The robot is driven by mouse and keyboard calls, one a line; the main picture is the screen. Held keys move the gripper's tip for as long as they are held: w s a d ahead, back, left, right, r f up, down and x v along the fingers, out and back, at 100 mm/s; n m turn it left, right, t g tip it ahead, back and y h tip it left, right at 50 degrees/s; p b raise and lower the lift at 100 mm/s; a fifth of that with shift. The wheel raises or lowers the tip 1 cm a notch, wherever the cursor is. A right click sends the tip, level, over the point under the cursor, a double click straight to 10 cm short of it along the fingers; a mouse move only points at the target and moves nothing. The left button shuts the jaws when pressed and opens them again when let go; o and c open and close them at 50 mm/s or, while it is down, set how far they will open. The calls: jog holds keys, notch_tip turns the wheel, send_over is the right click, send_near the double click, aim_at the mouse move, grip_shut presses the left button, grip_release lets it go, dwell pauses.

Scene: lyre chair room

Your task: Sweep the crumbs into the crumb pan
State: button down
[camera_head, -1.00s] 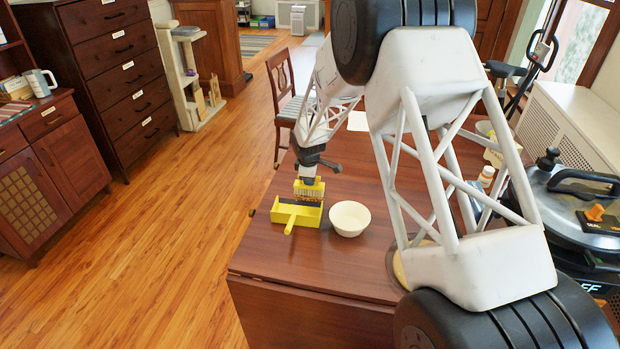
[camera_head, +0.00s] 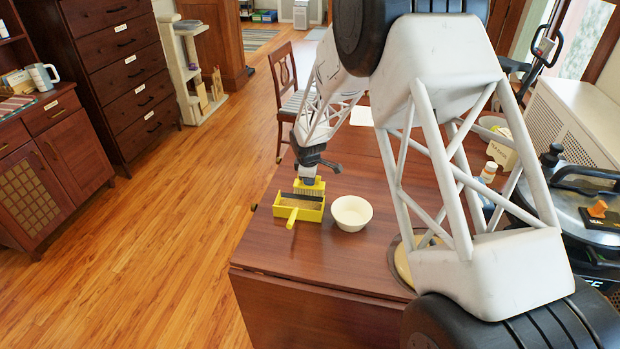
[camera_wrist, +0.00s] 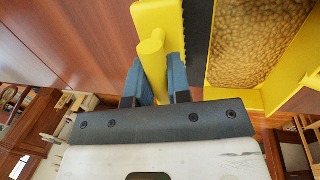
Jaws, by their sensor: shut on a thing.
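The yellow crumb pan (camera_head: 291,217) lies on the table near its left edge, its handle toward the front. A tan, crumb-like layer (camera_wrist: 255,40) covers its floor, with a dark strip beside it. My gripper (camera_wrist: 160,80) is shut on the handle of a yellow brush (camera_wrist: 155,18). In the head view the brush (camera_head: 309,187) is upright at the far side of the pan, bristles down. I cannot tell whether the bristles touch the pan or table. I cannot make out separate crumbs on the table.
A white bowl (camera_head: 352,212) stands on the table (camera_head: 300,262) just right of the pan. Bottles and a large pot (camera_head: 590,205) are at the right. A chair (camera_head: 287,90) stands beyond the table. The tabletop in front of the pan is clear.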

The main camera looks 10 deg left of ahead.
jog(key=shift+w+r, duration=0.35)
jog(key=shift+r, duration=0.45)
jog(key=shift+w+r, duration=0.3)
jog(key=shift+r, duration=0.55)
jog(key=shift+w+r, duration=0.35)
jog(key=shift+r, duration=0.45)
